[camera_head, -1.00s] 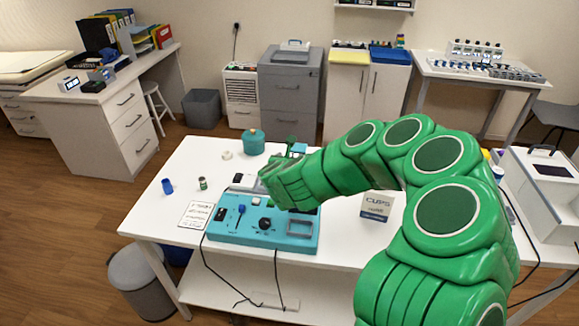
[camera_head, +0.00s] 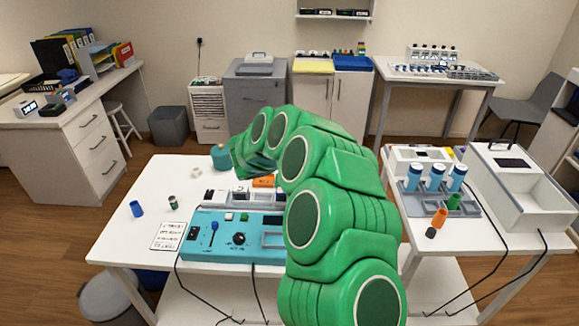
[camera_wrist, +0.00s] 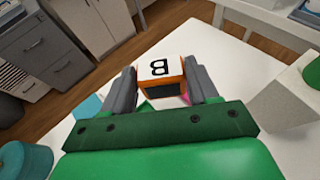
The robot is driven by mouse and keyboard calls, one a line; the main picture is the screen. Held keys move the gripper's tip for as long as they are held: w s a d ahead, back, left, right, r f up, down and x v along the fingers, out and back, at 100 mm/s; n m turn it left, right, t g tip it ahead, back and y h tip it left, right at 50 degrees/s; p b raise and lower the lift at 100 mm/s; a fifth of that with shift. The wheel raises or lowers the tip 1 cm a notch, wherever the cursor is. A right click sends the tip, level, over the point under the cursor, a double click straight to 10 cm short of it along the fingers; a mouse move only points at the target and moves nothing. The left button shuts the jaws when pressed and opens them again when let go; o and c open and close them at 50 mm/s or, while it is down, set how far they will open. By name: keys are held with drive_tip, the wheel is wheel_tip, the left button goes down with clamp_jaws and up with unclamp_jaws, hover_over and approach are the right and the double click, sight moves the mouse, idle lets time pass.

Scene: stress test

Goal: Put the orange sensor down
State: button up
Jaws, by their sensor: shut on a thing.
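In the head view my green arm hides the fingers. An orange patch (camera_head: 264,181) shows just under the arm, behind the teal control panel (camera_head: 232,235); I cannot tell if it is the held sensor.
A teal jar (camera_head: 220,157), white ring (camera_head: 196,172), small green-labelled can (camera_head: 173,202) and blue cup (camera_head: 136,208) stand on the white table (camera_head: 120,244). The table's left part has free room. On the right, a grey rack (camera_head: 466,206) holds blue-white bottles beside an orange cylinder (camera_head: 440,217).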

drive_tip(key=shift+m+g+h, duration=0.6)
drive_tip(key=shift+m, duration=0.1)
drive_tip(key=shift+w+a+f, duration=0.9)
drive_tip(key=shift+w+f, duration=0.45)
drive_tip(key=shift+w, duration=0.95)
drive_tip(key=shift+w+a+f, duration=0.85)
drive_tip(key=shift+w+f, duration=0.55)
drive_tip(key=shift+w, duration=0.85)
drive_tip(key=shift+w+a+f, duration=0.9)
drive_tip(key=shift+w+f, duration=0.45)
drive_tip(key=shift+w, duration=0.95)
drive_tip(key=shift+f, duration=0.1)
drive_tip(key=shift+w+f, duration=0.2)
drive_tip(key=shift+f, duration=1.55)
drive_tip(key=shift+f, duration=0.1)
drive_tip(key=o, duration=1.1)
